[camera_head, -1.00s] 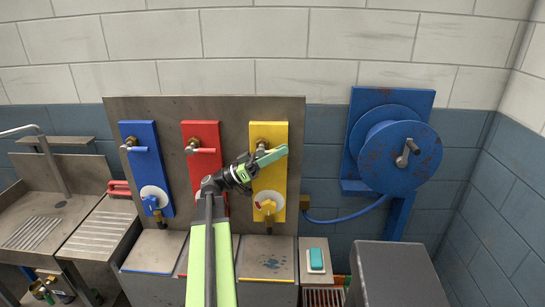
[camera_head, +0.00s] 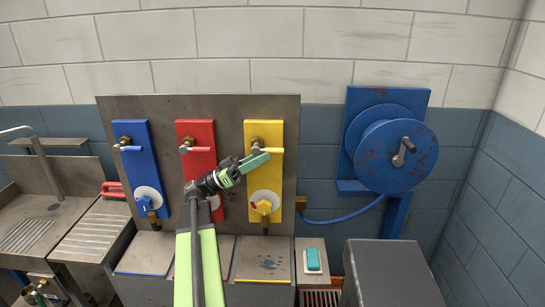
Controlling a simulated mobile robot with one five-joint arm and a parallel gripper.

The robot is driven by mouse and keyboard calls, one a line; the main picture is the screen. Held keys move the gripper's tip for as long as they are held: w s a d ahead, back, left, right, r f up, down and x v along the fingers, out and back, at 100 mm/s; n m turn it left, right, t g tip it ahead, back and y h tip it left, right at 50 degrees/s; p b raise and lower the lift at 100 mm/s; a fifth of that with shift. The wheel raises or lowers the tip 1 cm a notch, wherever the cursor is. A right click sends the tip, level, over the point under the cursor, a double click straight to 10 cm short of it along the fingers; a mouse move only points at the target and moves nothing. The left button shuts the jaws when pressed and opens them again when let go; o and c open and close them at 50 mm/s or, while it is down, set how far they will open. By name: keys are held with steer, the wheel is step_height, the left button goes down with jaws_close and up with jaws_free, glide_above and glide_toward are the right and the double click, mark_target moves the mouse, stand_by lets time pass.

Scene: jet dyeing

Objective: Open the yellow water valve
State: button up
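The yellow valve panel (camera_head: 278,180) is mounted on the grey metal backboard. Near its top is a brass tap with a pale lever handle (camera_head: 276,150), sticking out to the right. Lower on the panel is a yellow knob (camera_head: 264,207) on a white disc. My gripper (camera_head: 257,160) is in front of the upper part of the panel, its green fingers pointing up and right just below the lever. The fingers overlap the tap's lower part in the picture. I cannot tell whether they touch it or how far apart they are.
Blue (camera_head: 135,165) and red (camera_head: 195,135) valve panels stand to the left, each with its own upper tap. A blue hose reel (camera_head: 385,160) is at the right. A grey box (camera_head: 388,275) stands at the front right, and a sink (camera_head: 35,215) at the far left.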

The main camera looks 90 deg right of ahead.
steer(key=b+v, duration=0.5)
steer(key=v, duration=0.8)
steer(key=shift+w, duration=0.1)
